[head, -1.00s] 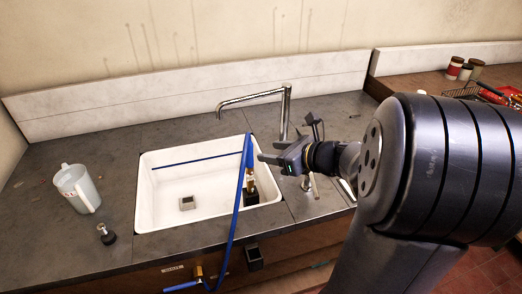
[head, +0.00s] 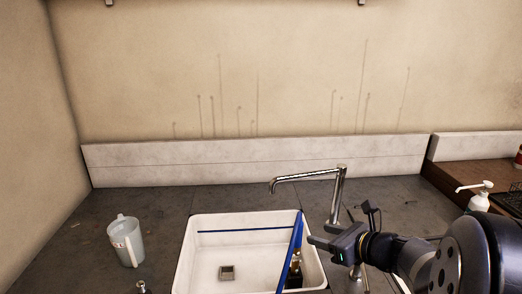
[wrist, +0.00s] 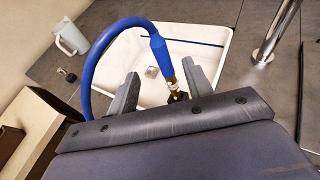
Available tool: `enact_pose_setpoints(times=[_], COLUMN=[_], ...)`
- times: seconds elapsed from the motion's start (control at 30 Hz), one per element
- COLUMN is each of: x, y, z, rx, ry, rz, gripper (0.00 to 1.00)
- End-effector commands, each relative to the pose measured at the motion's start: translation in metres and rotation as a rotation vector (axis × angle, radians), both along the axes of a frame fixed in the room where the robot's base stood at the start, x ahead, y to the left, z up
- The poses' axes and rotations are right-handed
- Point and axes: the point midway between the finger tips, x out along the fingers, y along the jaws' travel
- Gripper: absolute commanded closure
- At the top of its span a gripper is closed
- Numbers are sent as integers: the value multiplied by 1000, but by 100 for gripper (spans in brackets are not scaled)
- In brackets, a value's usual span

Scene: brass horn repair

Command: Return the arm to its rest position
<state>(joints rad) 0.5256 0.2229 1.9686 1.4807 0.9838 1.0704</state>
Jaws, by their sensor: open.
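My gripper (head: 322,248) is open, with nothing between its fingers that I can see held. In the head view it hangs over the right side of the white sink (head: 206,262), just right of a blue hose (head: 297,236). In the wrist view both fingers (wrist: 162,72) are spread apart. The blue hose (wrist: 98,52) arcs past the left finger, and its end with a brass fitting shows in the gap, seemingly beyond the fingers. My arm runs from the gripper to the lower right corner of the head view.
A chrome tap (head: 338,194) stands close behind my gripper. A white pitcher (head: 127,243) is on the grey counter (head: 75,262) left of the sink, with a small dark-based object (head: 143,287) nearby. A soap pump bottle (head: 479,199) stands at right. The wall is behind.

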Motion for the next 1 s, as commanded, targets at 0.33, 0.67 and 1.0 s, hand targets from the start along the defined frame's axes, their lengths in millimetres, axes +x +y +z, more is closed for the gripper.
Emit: enact_pose_setpoints(times=[0.33,0.67,1.0], x=[49,61,61], y=[34,41,41], z=[-25,-22,-22], rx=[1,-1,-1], ry=[2,-1,-1], rz=[4,0,0], gripper=[52,52,52])
